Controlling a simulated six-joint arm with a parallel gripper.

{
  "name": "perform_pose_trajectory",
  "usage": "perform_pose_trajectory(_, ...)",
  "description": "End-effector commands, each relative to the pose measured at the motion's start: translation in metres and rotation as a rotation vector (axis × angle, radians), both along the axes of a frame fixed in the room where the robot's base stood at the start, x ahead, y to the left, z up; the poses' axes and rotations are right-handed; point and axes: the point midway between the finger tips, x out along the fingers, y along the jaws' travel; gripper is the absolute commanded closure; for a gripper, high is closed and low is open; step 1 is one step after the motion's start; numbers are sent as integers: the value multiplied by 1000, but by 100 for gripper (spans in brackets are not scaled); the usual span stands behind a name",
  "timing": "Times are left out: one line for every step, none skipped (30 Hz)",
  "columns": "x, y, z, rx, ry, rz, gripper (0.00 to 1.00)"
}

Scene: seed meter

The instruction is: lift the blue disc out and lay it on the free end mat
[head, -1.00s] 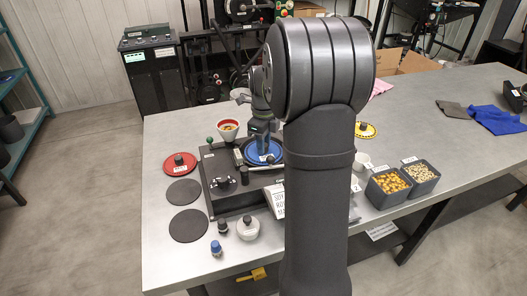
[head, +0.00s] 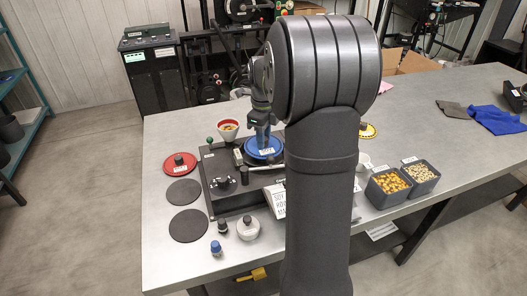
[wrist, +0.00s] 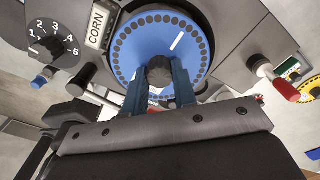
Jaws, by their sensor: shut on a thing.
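The blue disc (head: 262,154) has a dark centre knob (wrist: 160,70) and a ring of small holes. My gripper (wrist: 160,88) is shut on that knob, one finger on each side. The disc is at the black seed meter (head: 213,165) and looks slightly raised above its seat; the gap under it is hard to judge. It also shows in the wrist view (wrist: 130,48). A dark round mat (head: 189,226) lies bare at the near end of the left row. Another bare mat (head: 184,192) lies in the middle, and a red disc (head: 181,167) lies at the far end.
A red-rimmed funnel (head: 228,127) and a green-knobbed lever (head: 210,142) stand at the meter. A white lidded pot (head: 248,228) and a blue-capped bottle (head: 216,247) stand near the bare end mat. Two seed bins (head: 388,187) are on the right. My arm hides part of the table.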

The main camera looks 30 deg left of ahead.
Motion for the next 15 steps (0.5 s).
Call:
perform_pose_trajectory(0,0,2,1,-1,0,99)
perform_pose_trajectory(0,0,3,1,-1,0,99)
perform_pose_trajectory(0,0,5,1,-2,0,99)
perform_pose_trajectory(0,0,6,1,-2,0,99)
perform_pose_trajectory(0,0,8,1,-2,0,99)
perform_pose_trajectory(0,0,10,1,-2,0,99)
perform_pose_trajectory(0,0,11,1,-1,0,99)
perform_pose_trajectory(0,0,13,1,-1,0,99)
perform_pose_trajectory(0,0,15,1,-1,0,99)
perform_pose_trajectory(0,0,17,1,-1,0,99)
perform_pose_trajectory(0,0,18,1,-1,0,99)
perform_pose_trajectory(0,0,20,1,-2,0,99)
perform_pose_trajectory(0,0,22,1,-2,0,99)
perform_pose_trajectory(0,0,23,1,-2,0,99)
perform_pose_trajectory(0,0,25,1,-1,0,99)
